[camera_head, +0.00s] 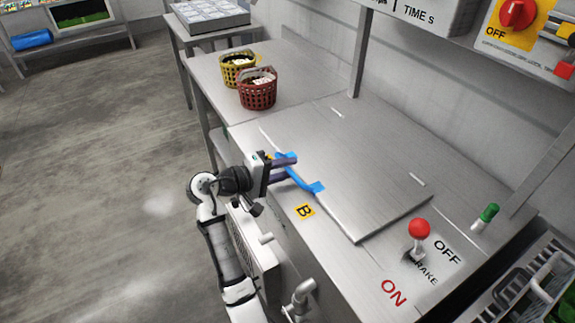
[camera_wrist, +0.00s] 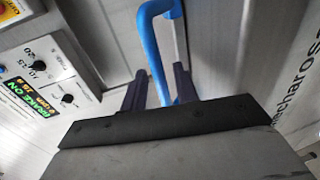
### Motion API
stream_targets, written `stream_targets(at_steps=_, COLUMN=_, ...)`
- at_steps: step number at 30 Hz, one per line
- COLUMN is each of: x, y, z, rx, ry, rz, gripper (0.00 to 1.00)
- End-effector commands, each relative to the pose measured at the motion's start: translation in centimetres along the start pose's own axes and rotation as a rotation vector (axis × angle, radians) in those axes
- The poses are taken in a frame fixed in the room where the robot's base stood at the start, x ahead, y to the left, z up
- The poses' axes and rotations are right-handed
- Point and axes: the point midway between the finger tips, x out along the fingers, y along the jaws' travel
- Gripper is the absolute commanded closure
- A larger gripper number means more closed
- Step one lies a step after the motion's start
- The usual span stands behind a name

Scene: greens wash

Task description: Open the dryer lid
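The dryer lid (camera_head: 360,175) is a flat grey metal panel lying closed, level with the steel counter. A blue bar handle (camera_head: 309,185) is fixed along its left edge; it also shows in the wrist view (camera_wrist: 154,45). My gripper (camera_head: 292,167) is at the handle, reaching in from the left. In the wrist view my gripper (camera_wrist: 160,80) has its two dark fingers apart, with the blue bar between them. A gap shows on the left finger's side; the right finger is close to the bar, and contact there cannot be told.
Red (camera_head: 258,92) and yellow (camera_head: 237,68) baskets stand at the counter's far end. A control panel (camera_wrist: 50,75) reads brake on. The floor at left is clear.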

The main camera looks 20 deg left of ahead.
Motion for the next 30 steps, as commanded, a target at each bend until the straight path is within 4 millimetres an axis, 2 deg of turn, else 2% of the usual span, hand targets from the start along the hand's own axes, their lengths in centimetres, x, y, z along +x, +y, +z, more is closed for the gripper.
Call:
stream_targets(at_steps=4, x=0.76, y=-0.06, z=-0.01, rx=-0.001, ry=0.001, rz=-0.001, gripper=0.7)
stream_targets(at_steps=12, x=0.87, y=-0.08, z=-0.02, rx=0.0, ry=0.001, rz=-0.001, gripper=0.7)
stream_targets(at_steps=19, x=0.85, y=-0.06, z=-0.02, rx=0.0, ry=0.001, rz=-0.001, gripper=1.0)
stream_targets(at_steps=30, x=0.91, y=0.09, z=-0.11, rx=0.0, ry=0.001, rz=-0.001, gripper=1.0)
